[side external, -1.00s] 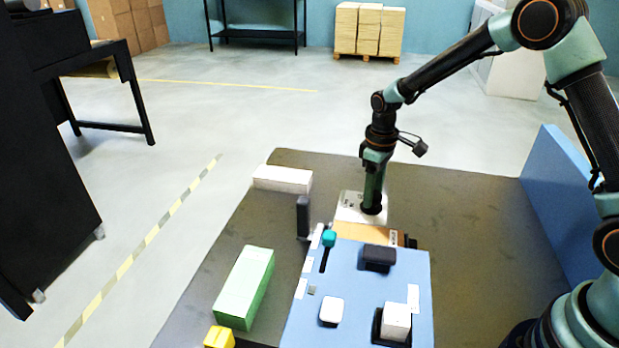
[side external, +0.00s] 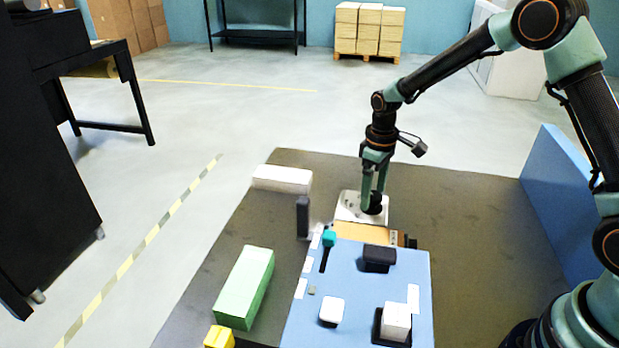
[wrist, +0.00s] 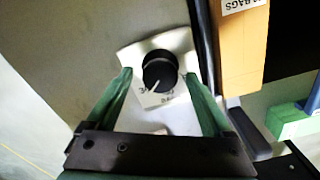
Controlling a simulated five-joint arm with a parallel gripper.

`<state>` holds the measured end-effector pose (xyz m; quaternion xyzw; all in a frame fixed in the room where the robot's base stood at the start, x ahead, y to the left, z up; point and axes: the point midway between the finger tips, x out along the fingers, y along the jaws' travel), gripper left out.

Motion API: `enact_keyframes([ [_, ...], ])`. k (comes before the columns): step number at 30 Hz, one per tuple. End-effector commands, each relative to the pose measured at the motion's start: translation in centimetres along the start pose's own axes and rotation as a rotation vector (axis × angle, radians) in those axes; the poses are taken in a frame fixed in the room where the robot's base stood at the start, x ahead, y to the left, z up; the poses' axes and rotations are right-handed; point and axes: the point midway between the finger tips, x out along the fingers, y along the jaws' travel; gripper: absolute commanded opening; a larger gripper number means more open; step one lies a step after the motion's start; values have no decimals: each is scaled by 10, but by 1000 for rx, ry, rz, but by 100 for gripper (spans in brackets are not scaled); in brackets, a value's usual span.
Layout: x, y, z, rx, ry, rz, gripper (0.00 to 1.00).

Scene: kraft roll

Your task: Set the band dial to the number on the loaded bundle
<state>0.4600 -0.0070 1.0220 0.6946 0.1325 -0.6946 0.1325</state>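The band dial is a black round knob (wrist: 160,72) on a white plate (wrist: 178,42) with printed marks along its near edge. Its white pointer line points down and left, near a mark that looks like a 3. In the side view the dial (side external: 373,209) sits on its plate (side external: 346,207) behind the blue panel. My gripper (wrist: 158,76) is open, one green finger on each side of the knob, with gaps visible. In the side view my gripper (side external: 374,196) is low over the dial. A brown kraft bundle (side external: 362,233) lies beside the plate; its label (wrist: 240,4) reads "BAGS", and I see no legible number.
The blue panel (side external: 345,275) carries a teal slider knob (side external: 329,239), a dark block (side external: 379,257), a white button (side external: 331,310) and a white cube (side external: 396,320). A dark post (side external: 303,215), white block (side external: 282,179), green block (side external: 245,286) and yellow block (side external: 218,337) stand left.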

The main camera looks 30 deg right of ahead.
Motion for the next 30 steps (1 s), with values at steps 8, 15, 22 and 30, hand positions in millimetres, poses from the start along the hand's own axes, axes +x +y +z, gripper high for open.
enact_keyframes([
  [8,-28,0,-1,0,4,2,85],
  [15,-78,0,-1,0,5,2,85],
  [22,-111,0,0,0,2,1,85],
  [30,-121,0,0,0,0,0,85],
])
